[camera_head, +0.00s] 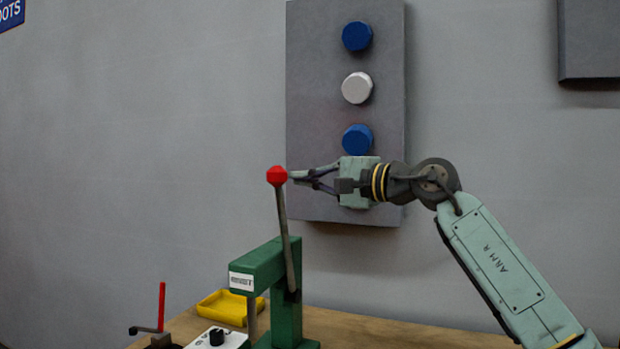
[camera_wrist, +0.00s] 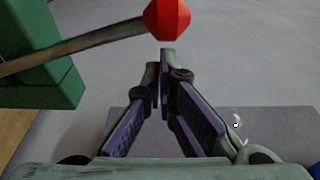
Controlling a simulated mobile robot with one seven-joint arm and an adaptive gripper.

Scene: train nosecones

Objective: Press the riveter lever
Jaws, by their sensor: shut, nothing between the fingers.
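The riveter (camera_head: 268,280) is a green press standing on the workbench, with a white label on its head. Its lever (camera_head: 286,235) is a grey rod standing nearly upright, topped by a red knob (camera_head: 277,176). My gripper (camera_head: 292,176) is shut and empty, its fingertips just right of the red knob. In the wrist view the knob (camera_wrist: 167,20) lies just beyond the closed fingertips (camera_wrist: 165,58), and the lever (camera_wrist: 70,47) runs left from it to the green body (camera_wrist: 40,75). I cannot tell whether the tips touch the knob.
A yellow tray (camera_head: 228,307), a white box with a black knob (camera_head: 217,340) and a red-handled tool (camera_head: 161,308) are on the wooden workbench (camera_head: 375,333) beside the riveter. A grey wall panel (camera_head: 315,80) with blue and white knobs is behind my gripper.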

